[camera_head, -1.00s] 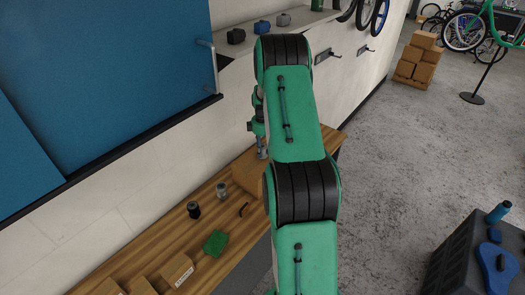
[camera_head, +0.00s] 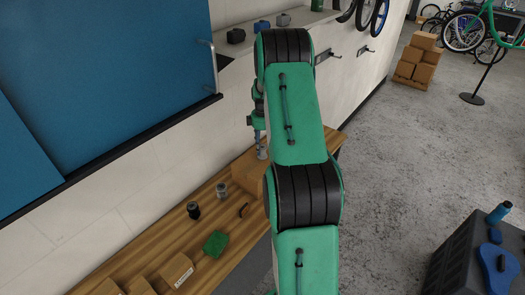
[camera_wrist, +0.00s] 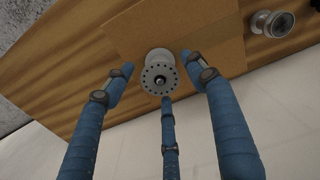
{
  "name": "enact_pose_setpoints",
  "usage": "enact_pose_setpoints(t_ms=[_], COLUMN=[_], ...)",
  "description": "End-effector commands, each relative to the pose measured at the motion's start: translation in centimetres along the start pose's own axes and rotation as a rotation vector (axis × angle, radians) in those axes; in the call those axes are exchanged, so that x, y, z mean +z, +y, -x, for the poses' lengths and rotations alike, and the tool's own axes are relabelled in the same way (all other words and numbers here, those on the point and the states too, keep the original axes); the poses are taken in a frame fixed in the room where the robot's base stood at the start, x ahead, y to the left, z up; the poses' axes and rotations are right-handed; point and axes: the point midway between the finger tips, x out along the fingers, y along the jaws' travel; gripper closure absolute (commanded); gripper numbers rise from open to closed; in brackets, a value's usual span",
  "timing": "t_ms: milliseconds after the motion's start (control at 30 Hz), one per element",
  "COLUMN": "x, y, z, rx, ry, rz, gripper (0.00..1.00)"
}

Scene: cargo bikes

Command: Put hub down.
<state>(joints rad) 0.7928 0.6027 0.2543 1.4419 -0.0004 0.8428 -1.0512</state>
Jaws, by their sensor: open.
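A grey metal hub (camera_wrist: 158,77) stands upright on a cardboard box (camera_wrist: 205,30), its round drilled flange facing the wrist camera. In the head view the hub (camera_head: 262,153) shows small on the box (camera_head: 245,172) at the back of the wooden bench. My gripper (camera_wrist: 160,75) has three blue-wrapped fingers, spread open around the hub's top. Gaps show between the two side fingers and the hub; the middle fingertip lies close to its flange, and I cannot tell whether it touches. In the head view my gripper (camera_head: 259,138) hangs just above the hub.
On the wooden bench (camera_head: 150,240) stand another grey hub (camera_head: 221,190) and a black hub (camera_head: 193,210). A green item (camera_head: 215,243) and small cardboard boxes (camera_head: 175,272) lie nearer. A white wall and blue cabinet (camera_head: 110,70) border the bench.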

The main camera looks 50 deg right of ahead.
Motion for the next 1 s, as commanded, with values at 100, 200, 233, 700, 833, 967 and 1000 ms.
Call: enact_pose_setpoints(t_ms=[100,200,233,700,833,967,1000], x=[0.0,0.0,0.0,0.0,0.0,0.0,0.0], y=[0.0,0.0,0.0,0.0,0.0,0.0,0.0], z=[2.0,3.7,4.2,8.7,8.8,8.7,8.7], rx=[0.002,0.001,0.002,0.0,-0.001,-0.001,-0.001], ry=[0.001,0.001,0.001,0.0,0.0,0.0,0.0], rz=[0.0,0.0,0.0,0.0,0.0,0.0,0.0], gripper=[0.44,0.44,0.44,0.44,0.44,0.44,0.44])
